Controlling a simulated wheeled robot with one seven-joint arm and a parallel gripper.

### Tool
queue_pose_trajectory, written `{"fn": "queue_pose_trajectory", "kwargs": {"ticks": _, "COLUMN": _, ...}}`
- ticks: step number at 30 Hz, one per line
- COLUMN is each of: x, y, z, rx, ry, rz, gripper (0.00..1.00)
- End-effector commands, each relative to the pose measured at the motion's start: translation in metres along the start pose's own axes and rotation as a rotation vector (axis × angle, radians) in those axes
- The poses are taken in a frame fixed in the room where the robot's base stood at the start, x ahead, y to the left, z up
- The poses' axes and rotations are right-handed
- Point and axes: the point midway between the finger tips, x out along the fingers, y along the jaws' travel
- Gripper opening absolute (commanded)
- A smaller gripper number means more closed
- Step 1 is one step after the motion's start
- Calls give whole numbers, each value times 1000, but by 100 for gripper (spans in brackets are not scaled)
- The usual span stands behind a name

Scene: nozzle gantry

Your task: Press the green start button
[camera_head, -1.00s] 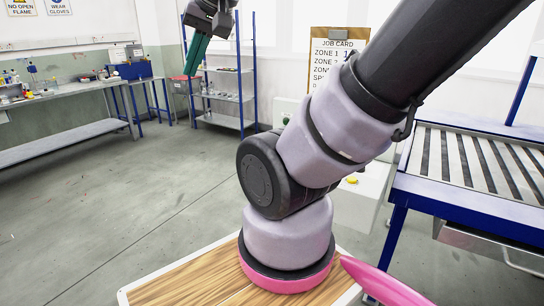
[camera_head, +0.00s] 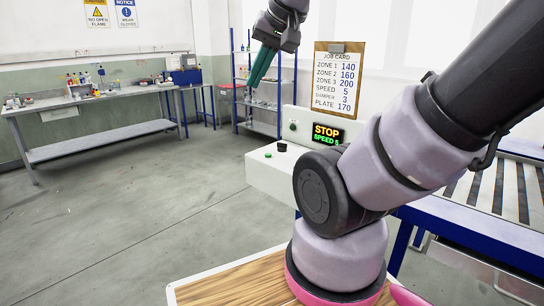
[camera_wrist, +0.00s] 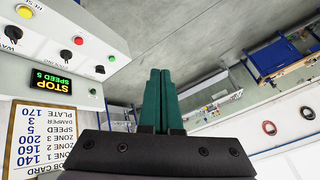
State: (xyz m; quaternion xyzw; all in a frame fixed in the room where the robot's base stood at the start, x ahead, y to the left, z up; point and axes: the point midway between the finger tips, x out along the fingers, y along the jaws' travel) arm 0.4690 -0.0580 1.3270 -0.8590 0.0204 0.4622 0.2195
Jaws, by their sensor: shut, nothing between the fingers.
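The green button (camera_head: 268,155) is on the top of a white control box (camera_head: 262,176), left of a black knob (camera_head: 282,147). In the wrist view the green button (camera_wrist: 112,58) is at the panel's end, near the black knob (camera_wrist: 99,69), with a red button (camera_wrist: 78,40) farther along. My gripper (camera_head: 254,83) has teal fingers pointing down, and appears above and left of the box in the head view. In the wrist view the fingers (camera_wrist: 160,72) are together and empty, right of and apart from the green button.
A display (camera_head: 327,133) reads STOP, SPEED 5. A job card (camera_head: 338,78) stands above it. A yellow button (camera_wrist: 24,11) is farther along the panel. A slatted blue-framed table (camera_head: 460,215) is at right. Open floor (camera_head: 130,220) lies left of the box.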

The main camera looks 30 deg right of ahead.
Motion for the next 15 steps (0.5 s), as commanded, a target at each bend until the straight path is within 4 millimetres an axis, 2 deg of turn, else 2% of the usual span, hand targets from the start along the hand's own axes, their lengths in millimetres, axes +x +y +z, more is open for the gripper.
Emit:
{"fn": "queue_pose_trajectory", "kwargs": {"ticks": 5, "x": 4, "y": 4, "z": -4, "rx": -26, "ry": -10, "rz": 23, "gripper": 0}}
{"fn": "queue_pose_trajectory", "kwargs": {"ticks": 8, "x": 18, "y": 14, "z": -14, "rx": -103, "ry": -42, "rz": 91, "gripper": 0}}
{"fn": "queue_pose_trajectory", "kwargs": {"ticks": 11, "x": 40, "y": 34, "z": -33, "rx": -246, "ry": -98, "rz": 202, "gripper": 0}}
{"fn": "queue_pose_trajectory", "kwargs": {"ticks": 15, "x": 81, "y": 65, "z": -68, "rx": -525, "ry": -208, "rz": 379, "gripper": 0}}
